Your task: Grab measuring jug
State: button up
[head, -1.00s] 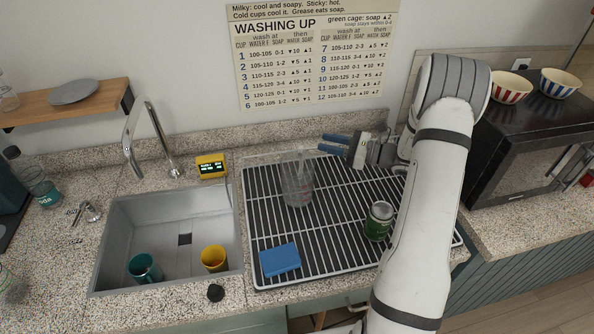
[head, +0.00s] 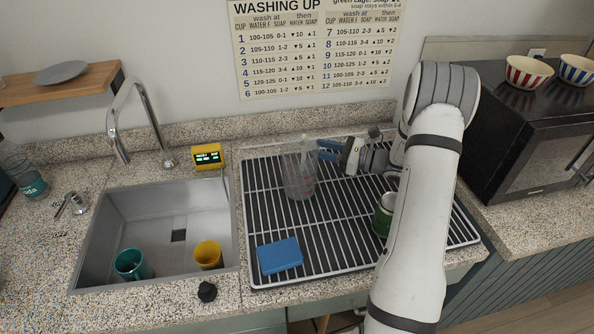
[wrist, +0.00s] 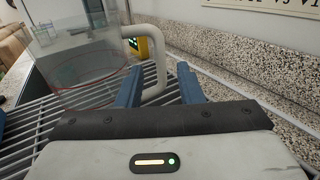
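The clear measuring jug (head: 299,178) stands upright on the white wire drying rack (head: 262,218). In the wrist view the jug (wrist: 85,72) is at the left, with red markings and a pale handle (wrist: 156,62) facing me. My gripper (head: 328,150) is just right of the jug in the head view, low over the rack. In the wrist view my gripper (wrist: 160,84) has its two blue fingers apart, with part of the handle showing between them. I cannot tell whether either finger touches the handle.
A green can (head: 383,215) and a blue sponge (head: 279,256) are on the rack. The sink (head: 150,213) at the left holds a teal cup (head: 132,264) and a yellow cup (head: 208,255). A yellow display box (head: 207,156) stands behind. The speckled backsplash (wrist: 236,68) runs close by.

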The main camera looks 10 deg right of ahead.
aim_at(304, 145)
jog(key=p+x, duration=0.2)
jog(key=x, duration=0.4)
jog(key=shift+d+f, duration=0.1)
jog(key=shift+c, duration=0.5)
grip_shut()
